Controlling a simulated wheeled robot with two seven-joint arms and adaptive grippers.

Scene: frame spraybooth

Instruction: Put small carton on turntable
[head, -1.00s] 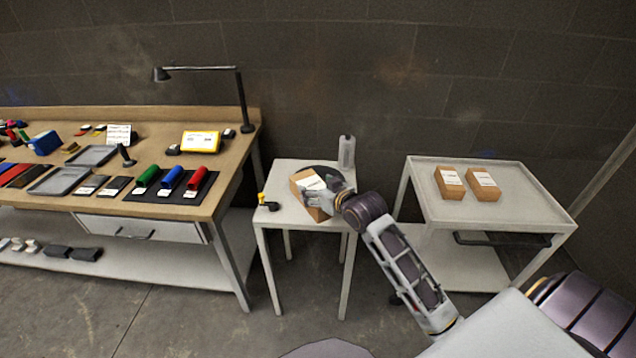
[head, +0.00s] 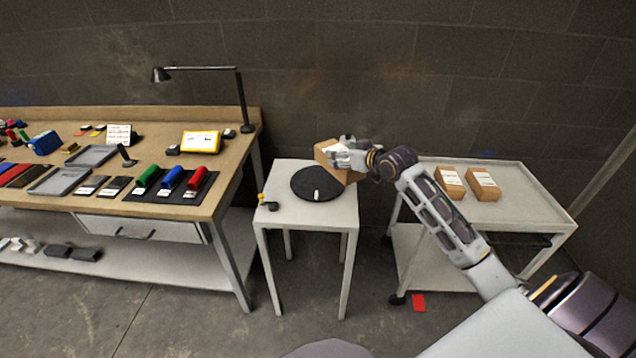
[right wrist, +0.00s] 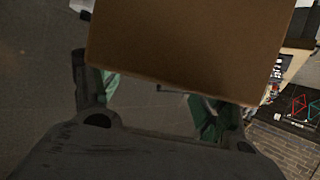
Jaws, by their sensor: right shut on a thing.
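My right gripper (head: 350,158) is shut on a brown small carton (head: 328,153) with a white label. It holds the carton in the air above the right back part of the small white table. In the right wrist view the carton (right wrist: 190,45) fills the top, between the fingers. My left gripper is not in view.
The small white table (head: 290,212) also bears a small yellow and black item (head: 267,203). Two more cartons (head: 450,182) (head: 484,183) stand on the white cart (head: 520,205) at right. A wooden workbench (head: 225,150) with tools and a lamp is at left.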

